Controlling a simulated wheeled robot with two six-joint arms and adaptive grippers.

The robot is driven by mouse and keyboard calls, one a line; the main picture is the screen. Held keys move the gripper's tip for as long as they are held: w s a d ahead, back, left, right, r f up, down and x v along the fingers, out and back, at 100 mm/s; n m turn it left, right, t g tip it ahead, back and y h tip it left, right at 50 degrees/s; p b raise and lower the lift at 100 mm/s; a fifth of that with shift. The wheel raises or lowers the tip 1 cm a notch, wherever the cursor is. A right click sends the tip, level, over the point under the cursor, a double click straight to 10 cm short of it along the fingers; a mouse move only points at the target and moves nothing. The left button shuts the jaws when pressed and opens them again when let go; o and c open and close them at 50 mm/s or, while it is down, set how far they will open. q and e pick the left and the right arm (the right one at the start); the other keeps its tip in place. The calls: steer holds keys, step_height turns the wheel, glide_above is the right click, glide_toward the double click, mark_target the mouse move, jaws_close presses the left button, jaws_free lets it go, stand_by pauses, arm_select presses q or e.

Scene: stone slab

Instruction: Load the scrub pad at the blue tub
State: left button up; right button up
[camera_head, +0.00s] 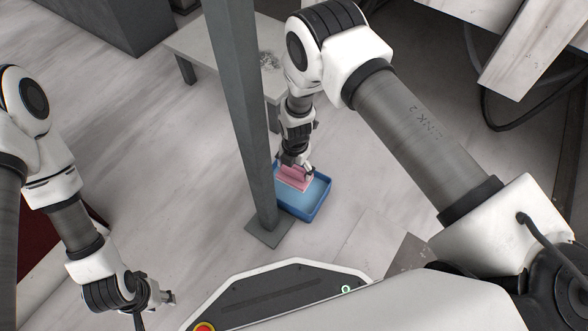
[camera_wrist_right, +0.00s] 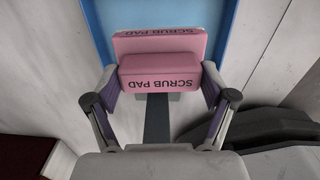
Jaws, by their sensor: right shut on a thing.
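The pink scrub pad (camera_head: 295,178) is at the far-left end of the blue tub (camera_head: 300,214). My right gripper (camera_head: 293,165) reaches down from above and is shut on the pad. In the right wrist view the scrub pad (camera_wrist_right: 160,78) shows its printed name, with a finger of my right gripper (camera_wrist_right: 160,88) on each side. The blue tub (camera_wrist_right: 160,12) lies behind it there. I cannot tell whether the pad touches the tub's bottom. My left gripper (camera_head: 166,298) is far from the tub, at the lower left; its jaw opening is unclear.
A dark grey post (camera_head: 240,110) stands close beside the tub's left side, on a flat square base (camera_head: 268,229). A low pale table (camera_head: 200,45) stands behind the post. A dark block (camera_head: 100,22) is at the upper left. The pale floor between is mostly clear.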

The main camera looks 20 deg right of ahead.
mark_target(295, 179)
step_height(295, 179, down, 5)
steer(key=b, duration=0.6)
steer(key=shift+f, duration=0.2)
steer(key=shift+f+b, duration=0.1)
steer(key=shift+b, duration=0.4)
steer(key=shift+f, duration=0.4)
steer(key=shift+p, duration=0.4)
stand_by(1.8)
